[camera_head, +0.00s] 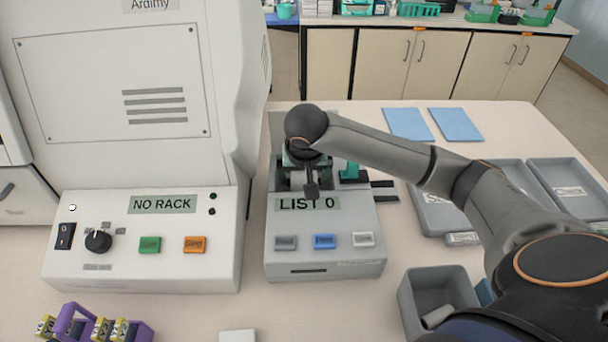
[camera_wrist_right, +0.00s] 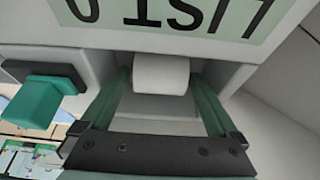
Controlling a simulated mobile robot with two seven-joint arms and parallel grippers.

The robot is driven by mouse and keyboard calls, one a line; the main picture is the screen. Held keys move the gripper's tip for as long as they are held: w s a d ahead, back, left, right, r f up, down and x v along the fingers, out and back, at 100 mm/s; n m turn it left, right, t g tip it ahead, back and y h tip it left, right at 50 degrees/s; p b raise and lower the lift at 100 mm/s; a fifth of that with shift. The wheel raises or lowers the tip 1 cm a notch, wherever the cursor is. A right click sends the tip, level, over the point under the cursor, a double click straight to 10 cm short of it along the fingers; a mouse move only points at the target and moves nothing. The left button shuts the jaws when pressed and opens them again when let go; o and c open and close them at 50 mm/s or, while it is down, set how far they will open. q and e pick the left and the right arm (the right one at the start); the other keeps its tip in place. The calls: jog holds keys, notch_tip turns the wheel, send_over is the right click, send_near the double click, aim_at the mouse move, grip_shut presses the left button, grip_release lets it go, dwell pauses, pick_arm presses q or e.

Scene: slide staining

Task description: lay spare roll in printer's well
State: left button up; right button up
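The printer (camera_head: 325,260) is a grey box with a "LIST 0" display and a row of three buttons. My right gripper (camera_head: 306,178) is over its upper part, and the arm hides much of the well. In the right wrist view a white roll (camera_wrist_right: 162,74) lies between the two green fingers of the right gripper (camera_wrist_right: 160,78), just beside the display edge. The fingers stand apart with narrow gaps at the roll's sides, so the gripper looks open around it. The roll's underside is hidden. My left gripper is not in view.
A teal part (camera_head: 350,173) stands beside the gripper. A grey bin (camera_head: 408,300) at the front right holds a pale cylindrical piece (camera_head: 437,316). A large "NO RACK" machine (camera_head: 140,265) stands left; grey trays (camera_head: 568,200) lie right. A purple rack (camera_head: 65,325) is front left.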

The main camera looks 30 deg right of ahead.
jog(key=v, duration=1.2)
jog(key=shift+r, duration=0.3)
